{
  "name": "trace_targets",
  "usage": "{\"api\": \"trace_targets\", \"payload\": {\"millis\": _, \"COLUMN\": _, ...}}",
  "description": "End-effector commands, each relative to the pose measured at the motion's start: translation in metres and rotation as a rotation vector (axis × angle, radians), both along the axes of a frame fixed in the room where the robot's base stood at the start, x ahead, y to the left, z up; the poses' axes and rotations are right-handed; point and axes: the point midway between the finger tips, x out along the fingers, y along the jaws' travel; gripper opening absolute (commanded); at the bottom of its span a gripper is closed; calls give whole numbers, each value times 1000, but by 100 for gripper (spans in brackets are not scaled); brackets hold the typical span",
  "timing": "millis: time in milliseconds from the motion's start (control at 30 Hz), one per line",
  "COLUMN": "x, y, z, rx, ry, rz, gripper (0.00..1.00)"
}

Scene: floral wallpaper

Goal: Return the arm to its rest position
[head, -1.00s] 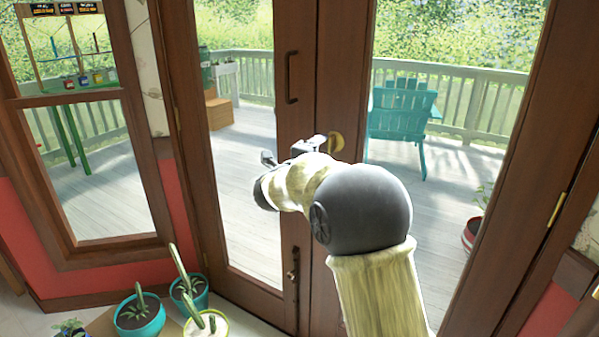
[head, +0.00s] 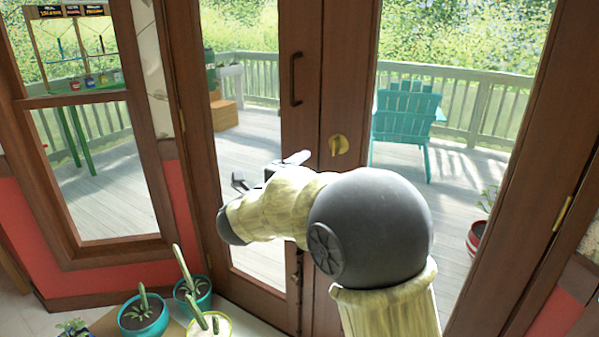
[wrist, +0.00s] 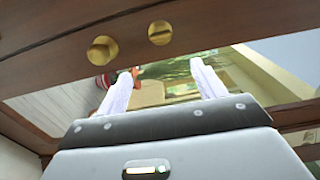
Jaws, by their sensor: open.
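My gripper (head: 268,170) is in front of the closed double glass door, at the end of my bent arm, and is partly hidden by my arm's wrist in the head view. In the wrist view my gripper (wrist: 161,80) shows two pale fingers spread apart with nothing between them. The brass knob (head: 339,145) on the door lies up and to the right of my gripper in the head view. In the wrist view the brass knob (wrist: 102,50) and a second brass fitting (wrist: 160,33) sit on the brown door frame, apart from the fingers.
A dark pull handle (head: 295,79) is on the left door leaf. Potted plants (head: 143,315) stand on the floor at lower left, beneath a window. A teal chair (head: 405,125) is on the deck behind the glass.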

Motion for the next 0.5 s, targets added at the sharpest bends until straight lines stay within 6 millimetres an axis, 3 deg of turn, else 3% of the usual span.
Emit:
{"api": "trace_targets", "payload": {"millis": 267, "x": 11, "y": -6, "z": -13, "rx": -154, "ry": 144, "rz": 199, "gripper": 69}}
{"api": "trace_targets", "payload": {"millis": 500, "x": -4, "y": -9, "z": -65, "rx": -441, "ry": 454, "rz": 543, "gripper": 69}}
